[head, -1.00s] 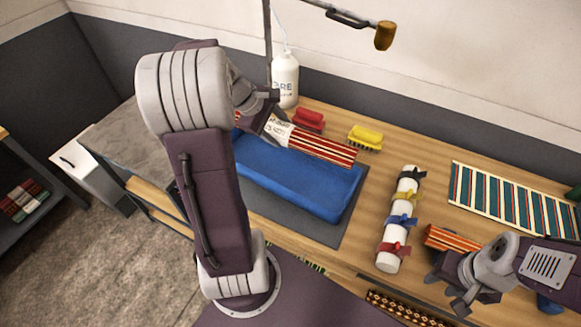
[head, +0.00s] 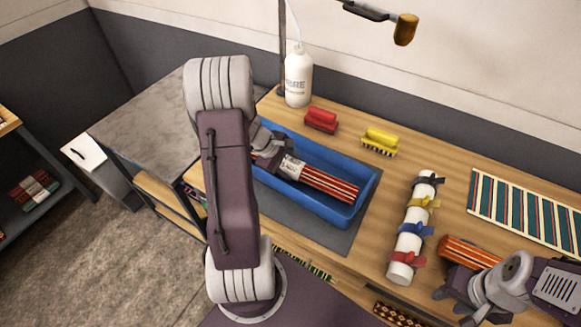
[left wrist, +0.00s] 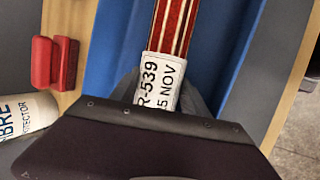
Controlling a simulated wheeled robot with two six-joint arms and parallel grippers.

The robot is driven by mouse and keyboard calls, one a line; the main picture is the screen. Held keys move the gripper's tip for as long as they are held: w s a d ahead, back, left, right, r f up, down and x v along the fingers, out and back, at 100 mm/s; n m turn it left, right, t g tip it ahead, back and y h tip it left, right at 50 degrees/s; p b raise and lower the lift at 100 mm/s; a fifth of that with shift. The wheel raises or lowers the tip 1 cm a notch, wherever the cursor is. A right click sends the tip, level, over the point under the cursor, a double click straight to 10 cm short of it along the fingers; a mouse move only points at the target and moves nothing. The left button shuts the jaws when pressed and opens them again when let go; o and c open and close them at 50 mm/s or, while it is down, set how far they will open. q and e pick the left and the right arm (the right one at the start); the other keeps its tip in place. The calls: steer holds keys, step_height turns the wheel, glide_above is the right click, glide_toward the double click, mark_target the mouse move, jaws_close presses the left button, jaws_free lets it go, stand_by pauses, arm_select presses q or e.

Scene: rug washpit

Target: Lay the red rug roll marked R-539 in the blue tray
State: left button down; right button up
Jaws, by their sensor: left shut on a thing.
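The red rug roll (head: 330,184) has cream and dark stripes and a white label. In the left wrist view the roll (left wrist: 174,28) shows the label (left wrist: 158,84) reading R-539. My left gripper (head: 279,163) is shut on the roll near the label. The roll lies lengthwise within the blue tray (head: 357,204), inside its walls; I cannot tell whether it touches the floor. The tray wall also shows in the left wrist view (left wrist: 113,45). My arm hides the tray's left end. My right gripper (head: 452,298) is at the lower right, near an orange striped roll (head: 468,251).
A red brush (head: 321,120), a yellow brush (head: 380,141) and a white bottle (head: 298,78) stand behind the tray. A white roll with coloured ties (head: 408,245) lies right of it. A striped teal rug (head: 524,211) lies at the far right. A brown-headed tool (head: 405,29) hangs above.

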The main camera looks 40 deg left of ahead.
arm_select(q)
steer(key=shift+s+r, duration=0.1)
steer(key=shift+f, duration=0.2)
arm_select(e)
steer(key=shift+f, duration=0.15)
arm_select(q)
steer(key=c, duration=0.8)
jaws_free()
steer(key=shift+r, duration=0.15)
steer(key=shift+r, duration=0.35)
arm_select(e)
steer(key=shift+r, duration=0.4)
arm_select(q)
steer(key=p+v, duration=0.3)
steer(key=v, duration=0.9)
steer(key=s+d+f+m+g+y, duration=0.1)
steer(key=s+d+m, duration=0.1)
steer(key=d+m, duration=0.4)
steer(key=s+d+f+m+g+y, duration=0.1)
steer(key=s+d+f+m, duration=0.1)
steer(key=d+m, duration=0.4)
steer(key=s+d+f+m+g, duration=0.2)
steer(key=d+m, duration=0.4)
steer(key=d, duration=0.1)
steer(key=shift+s+d+y, duration=0.1)
steer(key=shift+s+y, duration=0.3)
arm_select(e)
step_height(320, 180, up, 2)
steer(key=shift+r, duration=0.1)
